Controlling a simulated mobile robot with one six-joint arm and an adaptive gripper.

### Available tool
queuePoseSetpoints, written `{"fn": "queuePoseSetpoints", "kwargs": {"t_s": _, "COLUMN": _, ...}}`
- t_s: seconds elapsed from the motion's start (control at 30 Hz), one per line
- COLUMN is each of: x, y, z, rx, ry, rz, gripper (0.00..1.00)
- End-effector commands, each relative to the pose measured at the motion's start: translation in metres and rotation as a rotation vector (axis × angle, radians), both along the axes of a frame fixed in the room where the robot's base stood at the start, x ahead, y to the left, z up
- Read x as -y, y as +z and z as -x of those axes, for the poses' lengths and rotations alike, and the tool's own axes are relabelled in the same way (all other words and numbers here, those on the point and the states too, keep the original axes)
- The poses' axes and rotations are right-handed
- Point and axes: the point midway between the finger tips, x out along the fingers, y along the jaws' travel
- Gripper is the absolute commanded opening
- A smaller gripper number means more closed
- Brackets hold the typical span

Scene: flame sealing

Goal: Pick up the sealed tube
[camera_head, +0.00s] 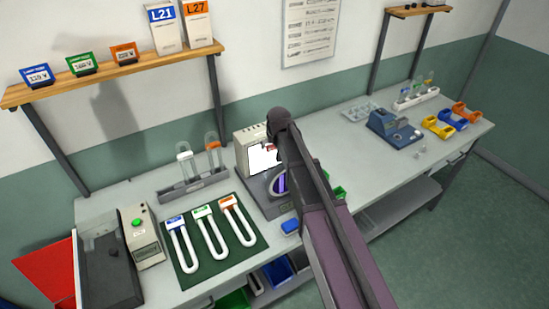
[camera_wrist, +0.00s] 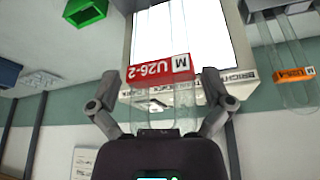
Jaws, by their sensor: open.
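A clear tube with a red label marked U26-2 (camera_wrist: 160,69) shows in the middle of the wrist view. Its glassy body lies between the fingers of my gripper (camera_wrist: 158,108), which is open with one finger on each side and a gap showing. In the head view the red label (camera_head: 271,147) is a small patch beside the arm's end, in front of the sealing machine (camera_head: 249,141) with its lit white panel and purple glow. My arm hides much of the tube and the fingers there.
A rack (camera_head: 194,187) with tubes stands left of the machine. A green mat (camera_head: 215,262) holds several U-shaped pieces. A blue block (camera_head: 290,226) lies near the front edge. A blue device (camera_head: 393,128) stands to the right; the bench before it is mostly clear.

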Motion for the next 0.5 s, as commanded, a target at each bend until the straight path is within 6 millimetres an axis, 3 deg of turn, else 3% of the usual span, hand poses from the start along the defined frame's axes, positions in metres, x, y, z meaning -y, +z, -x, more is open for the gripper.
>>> {"fn": "queuePoseSetpoints", "kwargs": {"t_s": 0.47, "x": 0.0002, "y": 0.0004, "z": 0.0001, "rx": 0.0, "ry": 0.0, "rz": 0.0, "gripper": 1.0}}
{"fn": "queuePoseSetpoints", "kwargs": {"t_s": 0.5, "x": 0.0002, "y": 0.0004, "z": 0.0001, "rx": 0.0, "ry": 0.0, "rz": 0.0, "gripper": 0.94}}
